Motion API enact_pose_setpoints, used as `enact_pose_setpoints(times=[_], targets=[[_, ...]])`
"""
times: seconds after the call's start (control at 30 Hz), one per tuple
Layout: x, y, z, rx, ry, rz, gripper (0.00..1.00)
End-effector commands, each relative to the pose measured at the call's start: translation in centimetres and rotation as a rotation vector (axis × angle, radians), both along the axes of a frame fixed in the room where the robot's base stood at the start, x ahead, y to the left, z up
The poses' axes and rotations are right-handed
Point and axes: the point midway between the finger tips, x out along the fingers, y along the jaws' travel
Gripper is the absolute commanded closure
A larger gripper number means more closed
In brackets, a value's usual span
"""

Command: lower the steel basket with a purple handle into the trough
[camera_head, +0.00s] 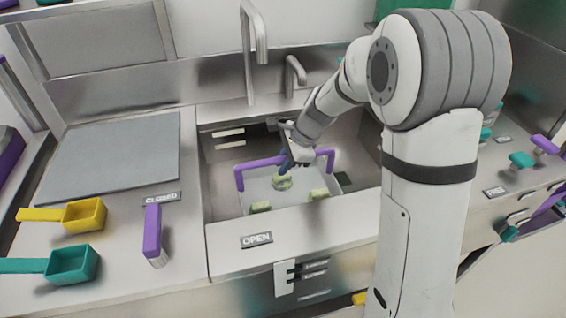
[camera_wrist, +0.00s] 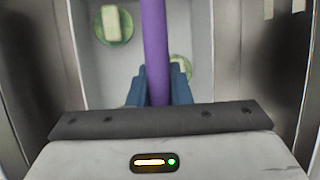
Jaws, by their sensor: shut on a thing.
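The steel basket (camera_head: 262,197) hangs inside the trough (camera_head: 222,208) in the head view, with several pale green items in it. Its purple handle (camera_head: 241,176) arches over the basket and also runs down the middle of the wrist view (camera_wrist: 154,40). My gripper (camera_head: 290,160) is shut on the handle near its middle. In the wrist view its blue fingers (camera_wrist: 157,88) lie on both sides of the handle. The basket's grey floor (camera_wrist: 118,72) shows below. Whether the basket touches the trough floor cannot be told.
A tap (camera_head: 250,50) and a shorter spout (camera_head: 294,75) stand behind the trough. Left of it are a purple-handled tool (camera_head: 153,232), a yellow scoop (camera_head: 85,215) and a teal scoop (camera_head: 72,264). An OPEN sign (camera_head: 256,240) lies on the front ledge.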

Motion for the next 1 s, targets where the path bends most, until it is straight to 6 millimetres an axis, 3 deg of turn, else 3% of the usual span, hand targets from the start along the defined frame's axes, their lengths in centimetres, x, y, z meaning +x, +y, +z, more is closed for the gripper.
enact_pose_setpoints(times=[0.83, 0.87, 1.0], targets=[[0.0, 0.0, -1.1, 0.0, 0.0, 0.001, 1.0], [0.0, 0.0, -1.1, 0.0, 0.0, 0.001, 0.81], [0.0, 0.0, -1.1, 0.0, 0.0, 0.001, 0.7]])
